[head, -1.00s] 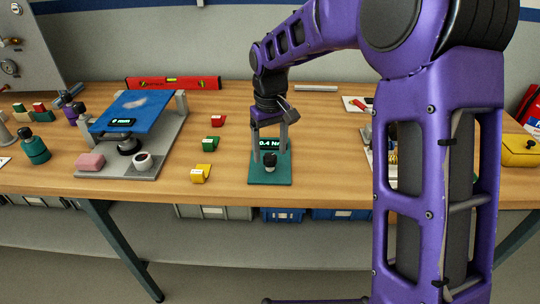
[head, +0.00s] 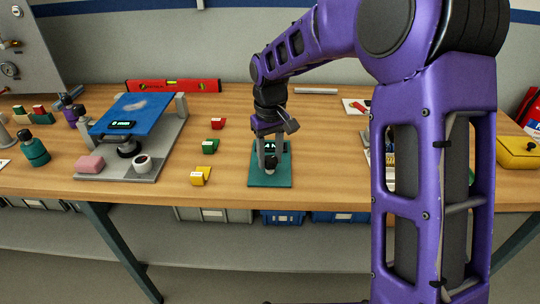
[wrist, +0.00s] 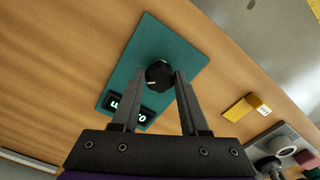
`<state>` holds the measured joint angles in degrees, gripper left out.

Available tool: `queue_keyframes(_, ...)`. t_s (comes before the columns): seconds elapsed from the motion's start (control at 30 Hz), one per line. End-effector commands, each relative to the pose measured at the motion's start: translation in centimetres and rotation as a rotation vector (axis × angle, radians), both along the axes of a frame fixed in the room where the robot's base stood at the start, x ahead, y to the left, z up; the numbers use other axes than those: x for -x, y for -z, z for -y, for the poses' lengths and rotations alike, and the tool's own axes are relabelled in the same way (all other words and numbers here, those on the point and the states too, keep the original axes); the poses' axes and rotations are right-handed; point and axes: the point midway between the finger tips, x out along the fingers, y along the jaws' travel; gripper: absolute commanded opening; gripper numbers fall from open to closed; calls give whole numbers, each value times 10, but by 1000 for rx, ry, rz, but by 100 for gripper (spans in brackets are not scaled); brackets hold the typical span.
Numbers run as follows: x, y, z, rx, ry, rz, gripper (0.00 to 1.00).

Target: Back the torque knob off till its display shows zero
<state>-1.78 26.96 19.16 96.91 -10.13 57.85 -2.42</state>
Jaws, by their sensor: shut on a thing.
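The torque knob (head: 270,163) is a black knob with a pale mark, standing on a teal plate (head: 284,182) on the bench. In the wrist view the knob (wrist: 158,75) sits between the two fingertips. My gripper (head: 271,166) points down over the plate and is shut on the knob. The dark display (head: 284,146) behind the knob is partly hidden by my fingers in the head view. In the wrist view the display (wrist: 151,115) is upside down and my left finger crosses it, so I cannot read its full value.
Yellow (head: 200,176), green (head: 210,146) and red (head: 217,123) blocks stand left of the plate. Farther left is a grey fixture with a blue panel (head: 140,112) and its own display. A red level (head: 173,86) lies at the back. Bare wood surrounds the plate.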

Motion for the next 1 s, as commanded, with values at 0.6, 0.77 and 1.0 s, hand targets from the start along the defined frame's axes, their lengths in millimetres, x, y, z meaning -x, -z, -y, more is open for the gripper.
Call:
queue_keyframes(0.6, 0, -1, 0, -1, -351, 1, 0)
queue_keyframes(0.77, 0, -1, 0, 0, -351, 1, 0)
queue_keyframes(1.0, 0, -1, 0, -1, -350, 1, 74)
